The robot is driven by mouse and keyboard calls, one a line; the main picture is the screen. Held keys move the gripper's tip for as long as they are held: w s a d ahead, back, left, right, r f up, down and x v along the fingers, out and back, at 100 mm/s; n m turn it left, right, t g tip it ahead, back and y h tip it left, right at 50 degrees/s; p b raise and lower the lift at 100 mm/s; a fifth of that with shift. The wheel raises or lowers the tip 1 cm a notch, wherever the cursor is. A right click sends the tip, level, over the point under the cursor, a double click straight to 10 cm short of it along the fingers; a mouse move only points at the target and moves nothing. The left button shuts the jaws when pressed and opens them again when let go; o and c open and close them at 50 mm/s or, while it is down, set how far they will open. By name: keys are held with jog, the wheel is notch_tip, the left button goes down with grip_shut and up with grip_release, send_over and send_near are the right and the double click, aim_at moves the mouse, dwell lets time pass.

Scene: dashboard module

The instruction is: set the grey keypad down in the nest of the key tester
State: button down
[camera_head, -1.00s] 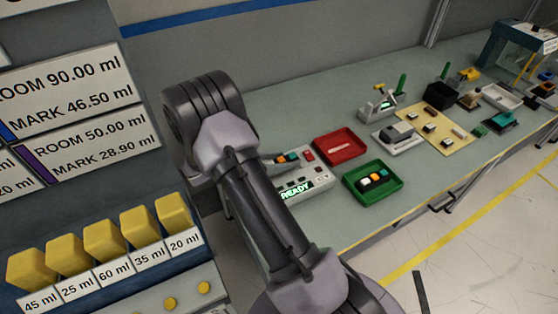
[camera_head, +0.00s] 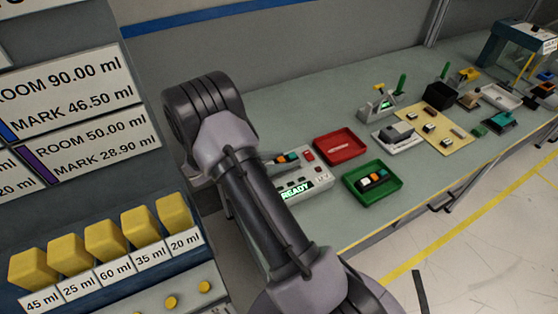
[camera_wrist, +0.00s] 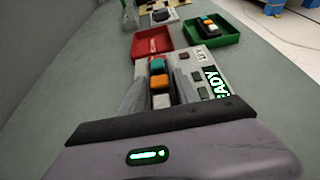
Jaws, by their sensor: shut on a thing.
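The keypad (camera_wrist: 160,83), with teal, orange and white keys in a row, is between the two fingers of my gripper (camera_wrist: 160,72), which is shut on it. In the head view my arm hides most of the keypad (camera_head: 287,157); only the key end shows. The key tester (camera_head: 304,177) is a white box with a lit green READY display and dark and red buttons; it also shows in the wrist view (camera_wrist: 190,63). The keypad is over or at the tester's left part. The nest is hidden beneath it, and I cannot tell whether they touch.
A red tray (camera_head: 322,144) with a pale mark lies behind the tester. A green tray (camera_head: 387,197) to the right holds another keypad (camera_head: 372,179). Fixtures and a beige board (camera_head: 447,142) stand farther right. The grey bench top (camera_head: 290,110) is clear behind the red tray.

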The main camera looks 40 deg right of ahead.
jog(key=shift+f+b, duration=0.75)
jog(key=shift+f, duration=0.35)
jog(key=c, duration=0.8)
grip_release()
jog(key=p+v, duration=0.3)
jog(key=v, duration=1.4)
jog(key=shift+a+p, duration=0.25)
jog(key=shift+p, duration=0.15)
